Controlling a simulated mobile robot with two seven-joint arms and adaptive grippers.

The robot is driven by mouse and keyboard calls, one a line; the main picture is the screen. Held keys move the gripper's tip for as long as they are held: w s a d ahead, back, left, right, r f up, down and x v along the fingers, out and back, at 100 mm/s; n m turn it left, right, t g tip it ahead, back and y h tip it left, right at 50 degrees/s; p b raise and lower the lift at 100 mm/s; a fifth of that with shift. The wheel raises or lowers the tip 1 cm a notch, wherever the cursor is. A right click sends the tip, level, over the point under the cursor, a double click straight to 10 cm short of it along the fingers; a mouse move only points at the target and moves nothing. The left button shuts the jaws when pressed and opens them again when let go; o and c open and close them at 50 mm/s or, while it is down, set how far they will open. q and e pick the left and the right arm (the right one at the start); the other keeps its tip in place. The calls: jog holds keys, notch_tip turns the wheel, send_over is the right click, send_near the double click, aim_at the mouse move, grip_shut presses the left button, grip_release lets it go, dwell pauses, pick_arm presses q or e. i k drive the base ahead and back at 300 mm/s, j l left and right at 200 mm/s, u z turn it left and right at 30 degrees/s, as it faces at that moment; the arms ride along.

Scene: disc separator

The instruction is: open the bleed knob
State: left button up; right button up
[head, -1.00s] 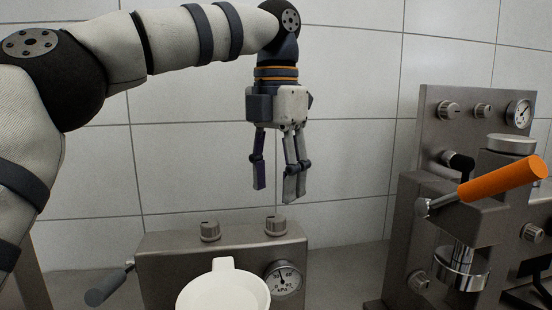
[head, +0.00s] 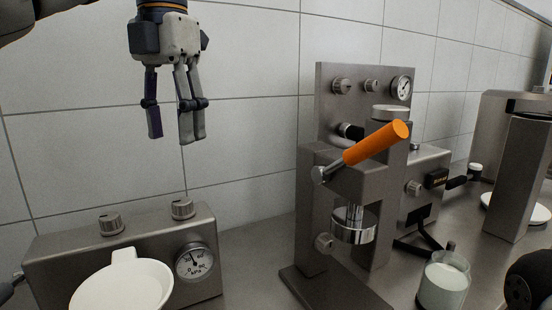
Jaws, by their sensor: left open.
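My left gripper (head: 172,138) hangs in the upper left, fingers down, open and empty. It is above a low metal box (head: 60,255) with two knobs on top, a left one (head: 110,223) and a right one (head: 182,209), apart from both. A tall metal machine (head: 310,190) stands right of centre. Its back panel has a left knob (head: 342,87) and a right knob (head: 372,86), and a lower knob (head: 324,243) is on its base. I cannot tell which knob is the bleed knob; no readable label shows. My right gripper is out of view.
The orange lever (head: 375,143) sticks out from the machine. A white cup-like vessel (head: 122,288) stands before the box, beside a gauge (head: 195,262). A glass of pale liquid (head: 443,280) is at lower right. Bare counter (head: 255,250) lies between box and machine.

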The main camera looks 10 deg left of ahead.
aim_at(110, 223)
jog(key=k+l, duration=0.4)
jog(key=k, duration=0.2)
jog(key=k+l, duration=0.85)
jog(key=k, duration=0.3)
